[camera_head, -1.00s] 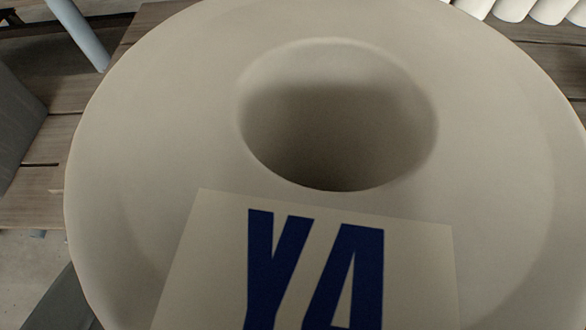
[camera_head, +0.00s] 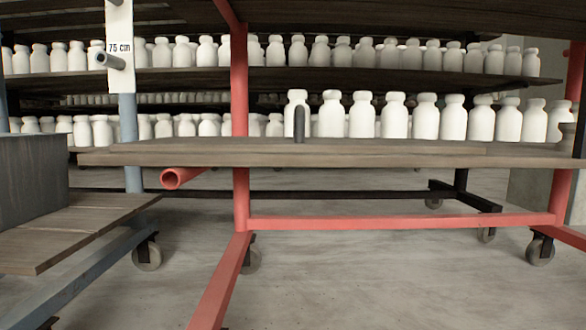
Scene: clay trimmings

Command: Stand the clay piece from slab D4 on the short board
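My gripper is not in view. No slab marked D4 shows. A wooden board (camera_head: 330,153) lies level across a red frame in the middle of the view; I cannot tell whether it is the short board. A small dark upright peg-like piece (camera_head: 299,124) shows at its back edge, in front of the white bottles; I cannot tell what it is. A row of white bottle-shaped pieces (camera_head: 362,115) stands behind the board.
The red frame (camera_head: 400,222) stands on the concrete floor (camera_head: 390,280). A blue-grey post with a "75 cm" sign (camera_head: 120,46) is at left. More bottles (camera_head: 330,54) fill upper shelves.

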